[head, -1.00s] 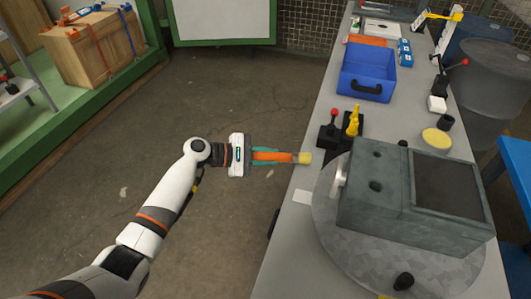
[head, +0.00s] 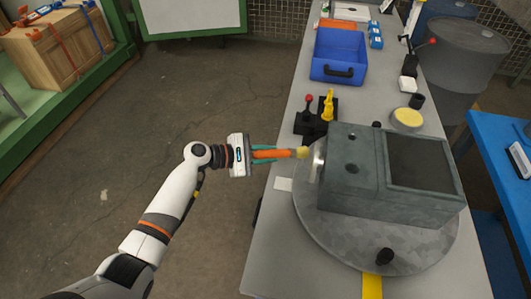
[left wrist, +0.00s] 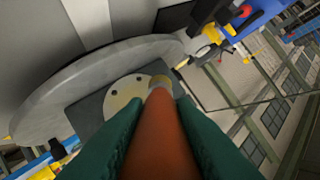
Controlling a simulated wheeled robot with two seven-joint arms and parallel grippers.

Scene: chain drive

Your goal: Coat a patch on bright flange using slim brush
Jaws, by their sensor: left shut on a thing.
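My left gripper (head: 275,154) is shut on an orange-handled slim brush (head: 280,153) with a pale yellow tip. The brush points right, its tip close to the bright flange (head: 318,160) on the left side of the grey housing (head: 340,185). In the left wrist view the brush (left wrist: 161,135) runs between the green fingers, and its tip overlaps the edge of the pale round flange (left wrist: 122,97), which has small dark holes. I cannot tell whether the tip touches the flange. My right gripper is not in view.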

